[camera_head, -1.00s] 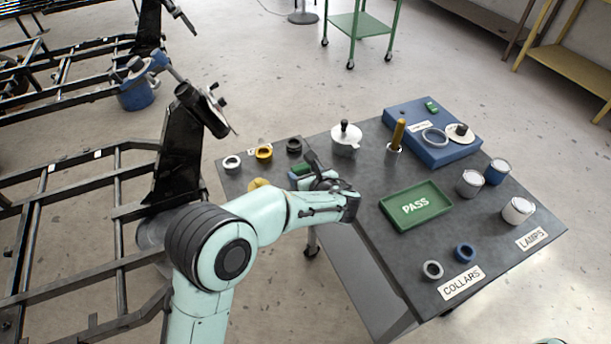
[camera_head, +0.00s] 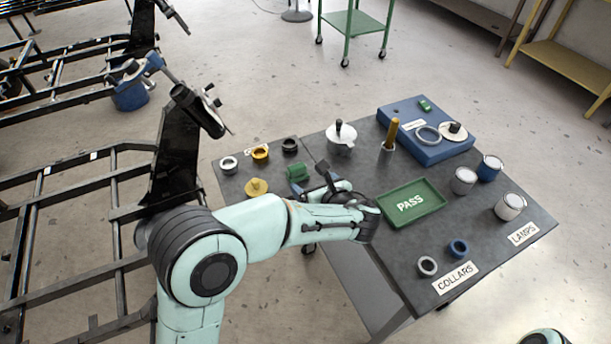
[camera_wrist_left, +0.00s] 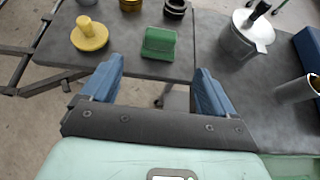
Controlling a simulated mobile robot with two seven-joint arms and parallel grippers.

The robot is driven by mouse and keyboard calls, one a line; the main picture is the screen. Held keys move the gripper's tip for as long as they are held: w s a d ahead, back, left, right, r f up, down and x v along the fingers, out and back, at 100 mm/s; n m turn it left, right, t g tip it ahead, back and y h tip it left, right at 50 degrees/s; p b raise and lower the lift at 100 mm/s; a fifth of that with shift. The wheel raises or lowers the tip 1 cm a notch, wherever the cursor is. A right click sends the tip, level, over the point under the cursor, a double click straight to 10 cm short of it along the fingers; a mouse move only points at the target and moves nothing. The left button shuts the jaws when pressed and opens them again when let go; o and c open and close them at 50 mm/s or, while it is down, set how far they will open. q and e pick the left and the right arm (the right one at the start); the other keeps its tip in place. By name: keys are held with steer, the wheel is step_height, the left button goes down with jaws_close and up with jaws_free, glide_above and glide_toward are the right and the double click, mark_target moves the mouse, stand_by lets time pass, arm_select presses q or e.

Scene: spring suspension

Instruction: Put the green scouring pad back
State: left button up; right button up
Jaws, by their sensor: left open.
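A green block (camera_head: 298,172), which looks like the scouring pad, lies on the left part of the grey table. In the left wrist view the green block (camera_wrist_left: 160,43) lies near the table's edge, ahead of the fingers and apart from them. My left gripper (camera_head: 335,184) is just right of the block in the head view. Its two blue fingers (camera_wrist_left: 160,66) are spread with nothing between them. My right gripper is out of view.
A yellow knobbed piece (camera_head: 256,187) lies left of the block, with several rings (camera_head: 260,153) behind. A lidded pot (camera_head: 340,139), a green PASS tray (camera_head: 440,204) and a blue case (camera_head: 437,150) stand to the right. A gap splits the table near my gripper.

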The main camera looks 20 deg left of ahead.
arm_select(q)
steer(key=s+d+f+n+g+h, duration=0.2)
steer(key=s+f+n+g+h, duration=0.2)
steer(key=s+f+n, duration=1.1)
steer(key=s+d+f+n+g+h, duration=0.3)
steer(key=s+f+n+h, duration=0.5)
steer(key=s+f+n, duration=0.7)
steer(key=s+f+g, duration=0.1)
steer(key=s+f, duration=0.3)
steer(key=f, duration=0.4)
steer(key=shift+s+d+f+n+g+h, duration=0.15)
steer(key=shift+d+n+g+h, duration=0.15)
steer(key=shift+n+h, duration=0.1)
